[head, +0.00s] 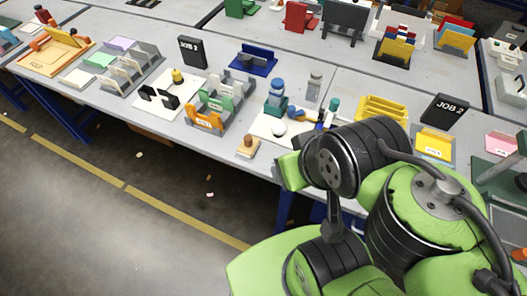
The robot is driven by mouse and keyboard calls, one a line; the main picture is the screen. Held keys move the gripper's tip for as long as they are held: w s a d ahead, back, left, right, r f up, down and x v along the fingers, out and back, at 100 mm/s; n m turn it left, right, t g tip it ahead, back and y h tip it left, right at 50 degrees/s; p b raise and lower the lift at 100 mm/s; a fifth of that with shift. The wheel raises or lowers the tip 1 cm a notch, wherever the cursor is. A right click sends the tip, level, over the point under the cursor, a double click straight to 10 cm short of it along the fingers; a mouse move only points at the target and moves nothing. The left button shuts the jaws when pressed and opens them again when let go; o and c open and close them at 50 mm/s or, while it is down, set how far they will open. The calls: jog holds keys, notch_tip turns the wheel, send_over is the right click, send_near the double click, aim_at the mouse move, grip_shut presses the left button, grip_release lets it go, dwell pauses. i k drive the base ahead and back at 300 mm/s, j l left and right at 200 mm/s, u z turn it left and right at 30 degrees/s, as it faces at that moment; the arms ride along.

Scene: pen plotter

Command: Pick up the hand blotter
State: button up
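What looks like the hand blotter (247,147), a small pale tan block with a brown knob on top, lies near the front edge of the grey table in the head view. It stands apart from the things around it, with nothing on it. My green and black arm fills the lower right of the view, its nearest part just right of the block. My gripper's fingers do not show, so I cannot see what they hold or how they stand to the block.
A white plate (262,127) with bottles and a white ball stands just behind the block. An orange-and-green rack (206,119) is to its left. The floor before the table is mostly clear, with small scraps.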

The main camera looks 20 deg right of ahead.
aim_at(249, 145)
jog(key=i+j+z, duration=0.1)
jog(key=j, duration=0.2)
jog(key=i+j, duration=0.25)
jog(key=i+j+z, duration=0.15)
jog(key=j, duration=0.25)
jog(key=i+j, duration=0.15)
jog(key=j, duration=0.2)
jog(key=i+j+z, duration=0.15)
jog(key=j, duration=0.2)
jog(key=i+j+z, duration=0.1)
jog(key=j, duration=0.25)
